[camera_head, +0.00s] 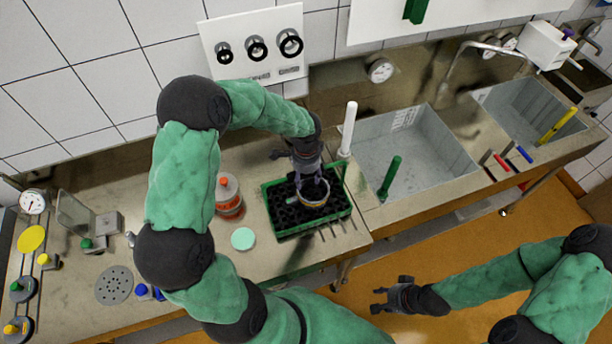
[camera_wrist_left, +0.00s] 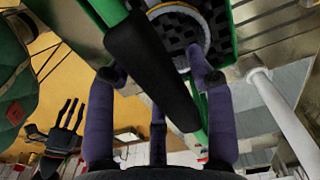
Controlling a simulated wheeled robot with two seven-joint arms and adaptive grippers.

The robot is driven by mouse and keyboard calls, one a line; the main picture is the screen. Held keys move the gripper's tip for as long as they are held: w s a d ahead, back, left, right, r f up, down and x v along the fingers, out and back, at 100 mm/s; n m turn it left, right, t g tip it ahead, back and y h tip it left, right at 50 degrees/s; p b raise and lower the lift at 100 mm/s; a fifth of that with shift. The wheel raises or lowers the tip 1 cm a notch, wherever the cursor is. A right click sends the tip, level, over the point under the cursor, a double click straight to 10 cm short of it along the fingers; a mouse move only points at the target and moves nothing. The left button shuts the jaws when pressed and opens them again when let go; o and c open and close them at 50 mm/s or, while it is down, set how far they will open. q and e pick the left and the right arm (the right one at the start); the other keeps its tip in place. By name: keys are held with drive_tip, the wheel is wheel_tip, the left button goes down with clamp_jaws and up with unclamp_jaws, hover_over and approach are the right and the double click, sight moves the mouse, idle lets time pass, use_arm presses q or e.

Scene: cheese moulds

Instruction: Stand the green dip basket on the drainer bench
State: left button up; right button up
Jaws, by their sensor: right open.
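A green crate-like basket with a black gridded inside (camera_head: 272,214) stands on the steel bench, left of the sink; I take it for the dip basket. A pale ring-shaped mould (camera_head: 313,197) sits in it. My left gripper (camera_head: 307,178) is over its back part. In the left wrist view, a green bar with a black grip (camera_wrist_left: 150,65) passes between the spread fingers of the left gripper (camera_wrist_left: 160,80). The left finger is visibly apart from it; contact on the right is unclear. My right gripper (camera_head: 380,298) is open and empty over the floor at the front.
An orange-red jar (camera_head: 229,196) and a mint disc (camera_head: 243,239) are left of the basket. A white post (camera_head: 348,128) stands behind right. The sink (camera_head: 425,150) to the right has a green post (camera_head: 390,178).

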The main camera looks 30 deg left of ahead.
use_arm(q)
drive_tip(key=shift+r, duration=0.1)
wheel_tip(320, 180, up, 12)
drive_tip(key=shift+r, duration=0.1)
idle(0.6)
